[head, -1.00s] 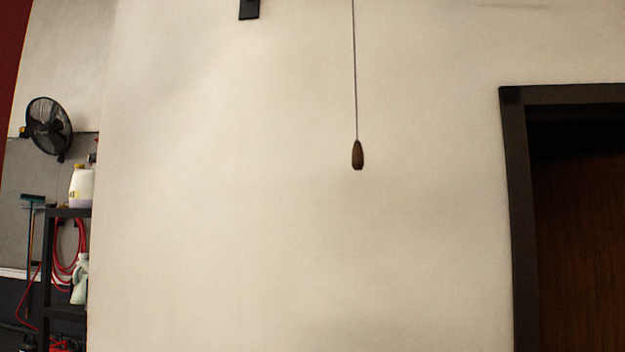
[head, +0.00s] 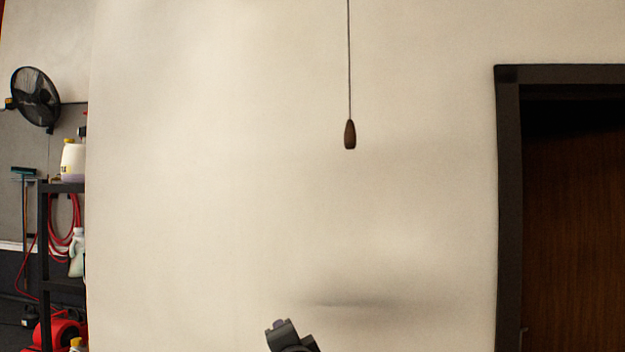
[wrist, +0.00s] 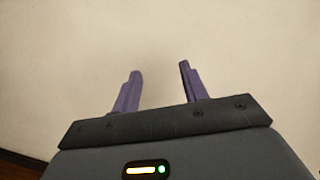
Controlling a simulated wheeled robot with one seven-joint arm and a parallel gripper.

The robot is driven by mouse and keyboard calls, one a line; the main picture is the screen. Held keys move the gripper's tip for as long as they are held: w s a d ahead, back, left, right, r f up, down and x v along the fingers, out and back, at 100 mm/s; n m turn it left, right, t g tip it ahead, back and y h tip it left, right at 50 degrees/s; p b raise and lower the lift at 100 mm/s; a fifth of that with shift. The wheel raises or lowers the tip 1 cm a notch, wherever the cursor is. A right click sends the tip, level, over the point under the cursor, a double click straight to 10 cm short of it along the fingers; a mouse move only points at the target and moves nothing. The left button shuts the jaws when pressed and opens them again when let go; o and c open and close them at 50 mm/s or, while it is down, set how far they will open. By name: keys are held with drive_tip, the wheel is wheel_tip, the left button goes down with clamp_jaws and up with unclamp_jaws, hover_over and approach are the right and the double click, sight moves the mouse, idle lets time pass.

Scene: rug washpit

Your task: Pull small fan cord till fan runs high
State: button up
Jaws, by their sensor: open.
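A thin dark cord (head: 349,60) hangs down in front of the pale wall in the head view, with a brown wooden pull (head: 350,135) at its lower end. The cord's upper end is out of frame. A black wall fan (head: 36,97) shows at the far left; I cannot tell from the picture whether it turns. My gripper is open and empty in the wrist view (wrist: 157,88), its two purple fingers apart against bare wall. In the head view part of my arm's end shows at the bottom, below and left of the pull. The wrist view does not show the cord.
A dark-framed doorway (head: 508,200) with a brown door (head: 575,220) is at the right. At the left a black shelf (head: 62,187) holds a white jug (head: 72,162), with a red hose (head: 64,220) hanging below. The wall between is clear.

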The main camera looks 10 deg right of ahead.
wheel_tip(320, 180, up, 13)
drive_tip(key=a+m+t+h, duration=0.1)
drive_tip(key=m+t+h, duration=0.15)
drive_tip(key=m, duration=0.35)
drive_tip(key=s+d+r+m+t+h+p, duration=0.15)
drive_tip(key=r+m+h, duration=0.25)
drive_tip(key=r+m, duration=0.4)
drive_tip(key=s+r+m+h+p, duration=0.1)
drive_tip(key=s+r+m+h, duration=0.25)
drive_tip(key=r+m, duration=0.35)
drive_tip(key=m+g+h, duration=0.4)
drive_tip(key=m+h, duration=0.2)
drive_tip(key=m, duration=0.5)
approach(347, 140)
drive_tip(key=v, duration=0.2)
drive_tip(key=shift+s+a+p, duration=0.2)
drive_tip(key=shift+s+p, duration=0.15)
drive_tip(key=shift+d, duration=0.1)
drive_tip(key=p+x, duration=0.6)
drive_tip(key=x, duration=0.2)
drive_tip(key=shift+w+d+r+p, duration=0.1)
drive_tip(key=shift+w+p, duration=0.2)
drive_tip(key=shift+p+x, duration=0.4)
drive_tip(key=shift+x, duration=2.25)
